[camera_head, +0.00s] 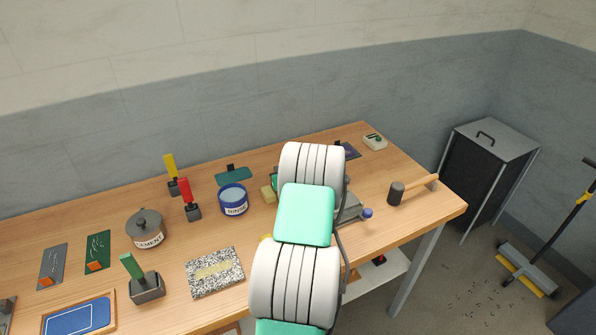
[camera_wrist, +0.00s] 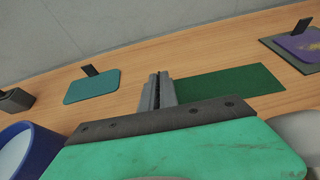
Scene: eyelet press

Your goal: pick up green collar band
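The green collar band (camera_wrist: 228,82) shows in the wrist view as a flat dark green rectangle on the wooden table, just right of the fingertips. In the head view my arm hides most or all of it. My gripper (camera_wrist: 158,90) has its two grey fingers close together at the band's left end. A thin dark sliver shows between them. It looks like an upright tab such as the neighbouring pieces carry, though the fingers cover most of it. No lift off the table is visible.
A teal piece (camera_wrist: 92,86) with a dark tab lies left of the band; a purple piece (camera_wrist: 300,44) lies right. A blue-rimmed tub (camera_head: 233,200) stands close to my arm. A mallet (camera_head: 410,189) lies near the table's right end. The wall is behind.

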